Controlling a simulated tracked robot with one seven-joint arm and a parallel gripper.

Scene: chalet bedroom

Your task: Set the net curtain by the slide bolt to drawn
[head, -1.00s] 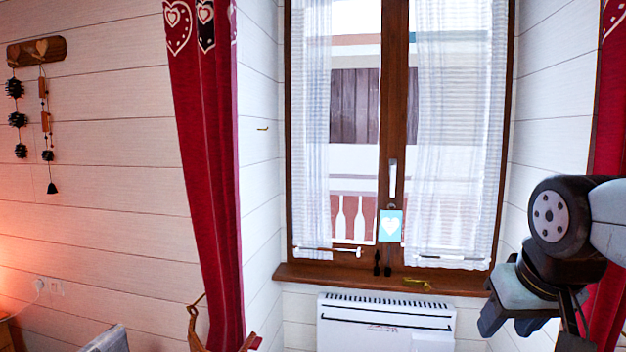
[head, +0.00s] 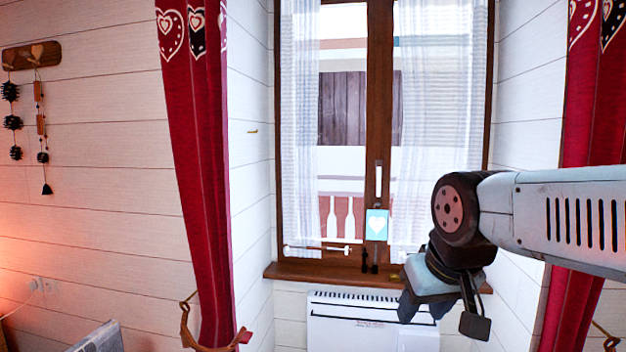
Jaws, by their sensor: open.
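Two white net curtains hang inside the brown-framed window. The left net curtain (head: 301,150) is gathered at its pane's left side, leaving the rest of that pane bare. The right net curtain (head: 440,110) covers most of its pane, with a narrow bare strip beside the middle post. A pale horizontal bar (head: 318,249) crosses the foot of the left pane; I cannot tell whether it is the slide bolt. My gripper (head: 418,312) is open and empty, in front of the window's lower right. My arm hides the right curtain's lower part.
A white heater (head: 350,322) stands below the wooden sill (head: 300,271). Red drapes hang at left (head: 195,180) and right (head: 585,150). A white window handle (head: 378,180) and a blue heart card (head: 376,225) are on the middle post.

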